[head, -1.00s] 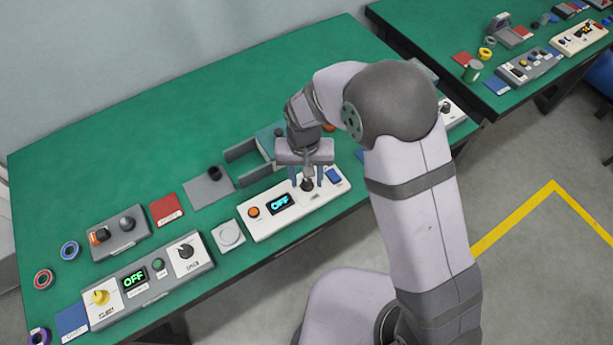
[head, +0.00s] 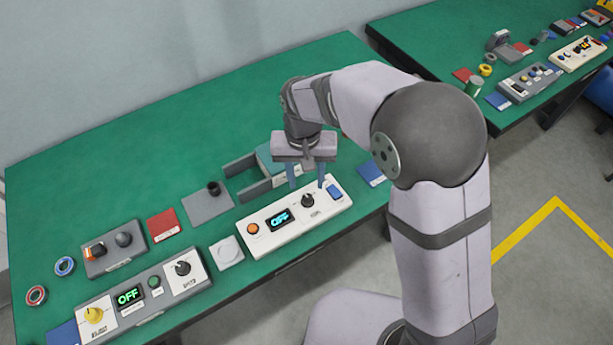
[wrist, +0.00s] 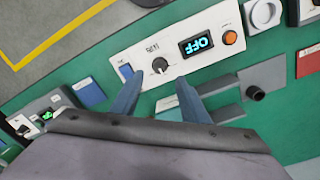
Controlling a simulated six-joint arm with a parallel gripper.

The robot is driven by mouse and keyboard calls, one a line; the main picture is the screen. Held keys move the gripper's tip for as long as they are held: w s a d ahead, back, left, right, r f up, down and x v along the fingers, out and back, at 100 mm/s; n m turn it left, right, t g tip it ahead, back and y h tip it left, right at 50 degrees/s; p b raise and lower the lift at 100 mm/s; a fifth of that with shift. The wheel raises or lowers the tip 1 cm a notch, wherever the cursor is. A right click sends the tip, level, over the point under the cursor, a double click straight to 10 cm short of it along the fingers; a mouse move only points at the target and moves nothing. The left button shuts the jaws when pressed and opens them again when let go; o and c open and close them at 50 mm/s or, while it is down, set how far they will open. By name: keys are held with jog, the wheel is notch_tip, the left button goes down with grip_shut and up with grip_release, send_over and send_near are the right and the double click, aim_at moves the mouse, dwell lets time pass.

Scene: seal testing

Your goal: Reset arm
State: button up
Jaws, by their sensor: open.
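My gripper (head: 306,176) is open and empty above the back edge of the white control panel (head: 262,243). In the wrist view the two blue fingers of my gripper (wrist: 158,100) stand apart, with nothing between them. The panel, also in the wrist view (wrist: 205,28), has a dark knob (wrist: 160,66), a blue rocker switch (wrist: 126,71), an orange button (wrist: 230,37) and a display (wrist: 197,44) reading OFF. The fingers appear apart from the knob.
A grey bracket (head: 240,165) with a teal block stands behind the panel. To the left are a grey plate (head: 205,209), a red pad (head: 162,226) and a grey two-dial panel (head: 150,284) with an OFF display. The green table's (head: 110,165) back left is clear.

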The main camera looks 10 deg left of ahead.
jog(key=shift+w+a+n, duration=0.2)
jog(key=shift+n, duration=0.6)
jog(key=s+d+f+n+g, duration=0.2)
jog(key=s+d+f+n, duration=0.15)
jog(key=s+d, duration=0.65)
jog(key=s+d+r+m+t, duration=0.1)
jog(key=d+r+m, duration=0.1)
jog(key=d, duration=0.6)
jog(key=d+r+m, duration=0.3)
jog(key=d+m, duration=0.2)
jog(key=d, duration=0.3)
jog(key=shift+s+t, duration=0.35)
jog(key=shift+t, duration=0.05)
